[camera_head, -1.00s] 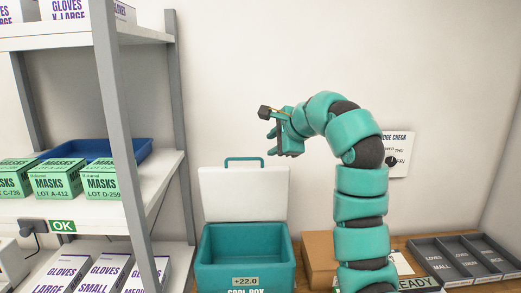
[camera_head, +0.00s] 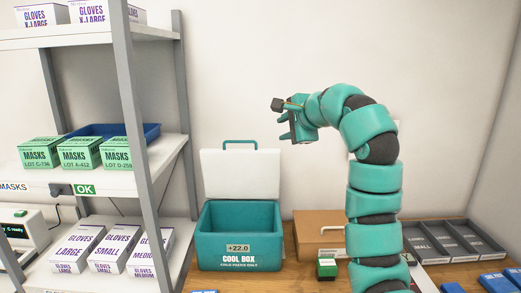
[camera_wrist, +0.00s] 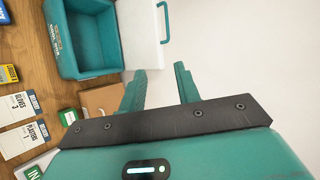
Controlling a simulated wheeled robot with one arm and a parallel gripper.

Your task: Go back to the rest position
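My gripper (camera_head: 285,127) is raised in the air above the counter, at the end of my bent teal arm. In the wrist view the two fingers of my gripper (camera_wrist: 162,88) stand apart with nothing between them. The gripper is above and to the right of the open cool box (camera_head: 239,236) and touches nothing. The cool box also shows in the wrist view (camera_wrist: 82,40).
A shelf rack (camera_head: 150,130) with mask boxes, glove boxes and a blue tray (camera_head: 150,131) stands at the left. A cardboard box (camera_head: 318,235) and a grey divided organizer (camera_head: 455,240) stand on the wooden counter (camera_head: 290,280). The air around the gripper is clear.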

